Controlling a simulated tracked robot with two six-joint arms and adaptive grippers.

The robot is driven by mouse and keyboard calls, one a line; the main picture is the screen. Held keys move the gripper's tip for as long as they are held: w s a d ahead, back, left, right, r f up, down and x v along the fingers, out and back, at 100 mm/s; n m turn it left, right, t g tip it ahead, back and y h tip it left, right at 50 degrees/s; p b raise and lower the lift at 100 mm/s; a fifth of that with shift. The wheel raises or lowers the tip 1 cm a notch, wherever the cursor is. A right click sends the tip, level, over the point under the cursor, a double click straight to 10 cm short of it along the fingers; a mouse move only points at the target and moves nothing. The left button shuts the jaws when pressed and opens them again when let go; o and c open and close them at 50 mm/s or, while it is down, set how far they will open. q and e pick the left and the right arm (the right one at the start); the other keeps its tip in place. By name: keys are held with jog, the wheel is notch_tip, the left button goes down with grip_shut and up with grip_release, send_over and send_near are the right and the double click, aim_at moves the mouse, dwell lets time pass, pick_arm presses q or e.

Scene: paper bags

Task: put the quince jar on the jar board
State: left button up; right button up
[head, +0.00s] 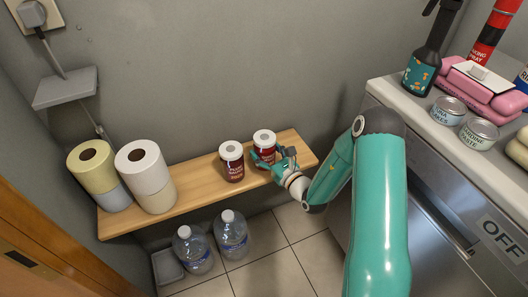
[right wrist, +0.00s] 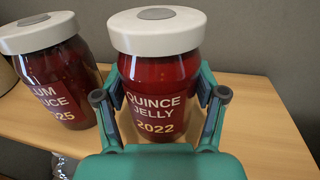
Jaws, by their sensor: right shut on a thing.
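The quince jar (head: 265,152) is dark red with a white lid and stands upright at the right part of a wooden board (head: 195,202). In the right wrist view the quince jar (right wrist: 155,72) shows its label, "Quince Jelly 2022". My right gripper (head: 275,162) is shut on this jar, with one finger on each side of its body. No separate jar board shows. My left gripper is not in view.
A similar plum sauce jar (head: 232,162) stands just left of the quince jar. Paper rolls (head: 145,175) stand at the board's left. Water bottles (head: 230,236) stand on the floor in front. A counter (head: 425,115) with cans and a spray bottle is at right.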

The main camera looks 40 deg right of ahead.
jog(key=o, duration=1.7)
jog(key=shift+o, duration=0.2)
jog(key=shift+r, duration=0.1)
